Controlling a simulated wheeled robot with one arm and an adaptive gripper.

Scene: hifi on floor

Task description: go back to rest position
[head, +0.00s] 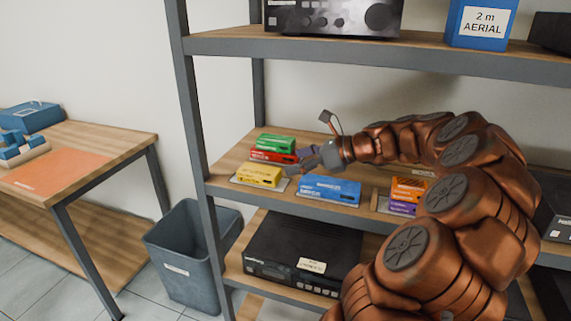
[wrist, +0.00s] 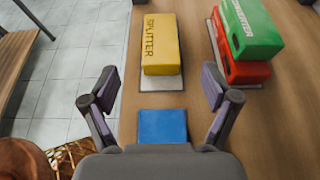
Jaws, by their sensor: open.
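My gripper (head: 318,158) is at the end of my copper-coloured arm, above the middle shelf board (head: 230,168) of the rack. In the wrist view my gripper (wrist: 161,90) has its two fingers wide apart with nothing between the tips. A blue box (head: 330,189) lies on the shelf below and to the right of the gripper; a blue surface (wrist: 163,126) shows just ahead of the palm in the wrist view. A yellow box (head: 259,175) marked SPLITTER (wrist: 161,45) stands on a pale pad beyond the fingers.
A green box (head: 274,142) sits on a red box (head: 272,156). An orange box (head: 409,188) sits on a purple one (head: 403,207). Rack posts (head: 195,110) and the upper shelf (head: 300,44) surround the arm. A bin (head: 190,255) and a table (head: 120,145) stand left.

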